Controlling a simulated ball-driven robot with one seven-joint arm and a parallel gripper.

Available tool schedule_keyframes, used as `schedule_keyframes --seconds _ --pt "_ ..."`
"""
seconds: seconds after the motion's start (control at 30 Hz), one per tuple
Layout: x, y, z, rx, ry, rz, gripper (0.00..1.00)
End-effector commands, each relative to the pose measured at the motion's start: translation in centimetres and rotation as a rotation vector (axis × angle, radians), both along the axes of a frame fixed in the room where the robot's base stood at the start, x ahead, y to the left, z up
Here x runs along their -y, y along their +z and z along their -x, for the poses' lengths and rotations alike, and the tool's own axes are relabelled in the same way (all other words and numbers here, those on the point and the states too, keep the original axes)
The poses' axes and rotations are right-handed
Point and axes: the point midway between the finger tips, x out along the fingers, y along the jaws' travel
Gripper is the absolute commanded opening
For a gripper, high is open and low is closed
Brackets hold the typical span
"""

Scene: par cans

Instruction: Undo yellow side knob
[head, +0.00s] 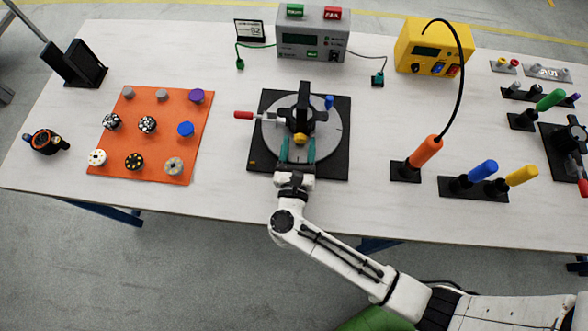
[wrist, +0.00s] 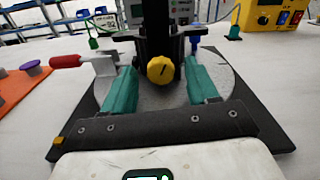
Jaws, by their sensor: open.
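The yellow side knob (head: 299,139) sits on the near side of a black fixture (head: 305,108) that stands on a round grey plate. In the wrist view the yellow knob (wrist: 160,70) faces me, with a dark mark on its face. My gripper (head: 298,149) is open, with its teal fingers pointing at the fixture. In the wrist view my gripper (wrist: 161,88) has one finger on each side of the knob, with visible gaps and no contact. Whether the fingertips reach as far as the knob is hard to tell.
A red-handled lever (head: 244,115) sticks out left of the round plate, and a blue knob (head: 329,102) stands at its right. An orange mat (head: 150,180) with several knobs lies left. An orange screwdriver (head: 425,152) stands right. A grey tester (head: 312,40) stands behind.

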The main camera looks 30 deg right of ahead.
Motion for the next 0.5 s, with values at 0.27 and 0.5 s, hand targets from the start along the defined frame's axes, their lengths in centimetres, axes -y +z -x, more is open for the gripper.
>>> schedule_keyframes --seconds 0.27,0.5 --pt "-1.0 -0.2 1.5 0.103 0.002 -0.141 0.59" --pt "-3.3 -0.2 4.7 0.102 0.002 -0.138 0.59"
